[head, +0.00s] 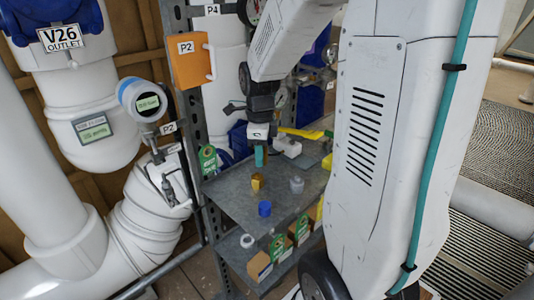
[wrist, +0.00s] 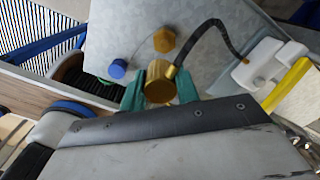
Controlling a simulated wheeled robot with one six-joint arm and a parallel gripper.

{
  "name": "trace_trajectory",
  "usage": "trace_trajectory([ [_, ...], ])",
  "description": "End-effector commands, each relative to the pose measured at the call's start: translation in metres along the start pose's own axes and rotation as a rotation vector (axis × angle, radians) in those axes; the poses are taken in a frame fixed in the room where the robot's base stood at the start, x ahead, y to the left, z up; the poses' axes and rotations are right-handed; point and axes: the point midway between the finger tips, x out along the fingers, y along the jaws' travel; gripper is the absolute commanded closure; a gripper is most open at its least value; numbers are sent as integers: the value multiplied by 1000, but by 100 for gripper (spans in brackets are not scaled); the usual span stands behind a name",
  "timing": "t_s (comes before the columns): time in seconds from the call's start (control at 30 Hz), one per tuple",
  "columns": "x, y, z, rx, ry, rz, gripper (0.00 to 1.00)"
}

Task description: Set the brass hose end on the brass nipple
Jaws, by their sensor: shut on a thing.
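My gripper (head: 260,157) hangs above the grey metal shelf, its teal fingers close together in the head view. In the wrist view my gripper (wrist: 160,90) is shut on the brass hose end (wrist: 159,80), a round brass piece between the teal fingers. A black hose (wrist: 214,26) curves from it to a white block (wrist: 265,63). The brass nipple (head: 256,181) stands on the shelf below the gripper. In the wrist view the brass nipple (wrist: 164,40) shows just beyond the hose end, with a visible gap. The hose end is not clearly visible in the head view.
A blue cylinder (head: 264,208) and a grey one (head: 296,185) stand near the nipple on the shelf (head: 225,190). A yellow object (head: 303,133) lies at the back. Shelf posts and white pipes (head: 80,250) bound the left side.

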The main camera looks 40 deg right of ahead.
Motion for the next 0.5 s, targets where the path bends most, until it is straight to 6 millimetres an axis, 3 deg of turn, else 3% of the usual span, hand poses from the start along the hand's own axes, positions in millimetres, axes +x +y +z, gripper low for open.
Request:
trace_trajectory([
  [0.17,7,-11,14,-2,1,1,86],
  [0.5,28,-11,13,-1,0,0,86],
])
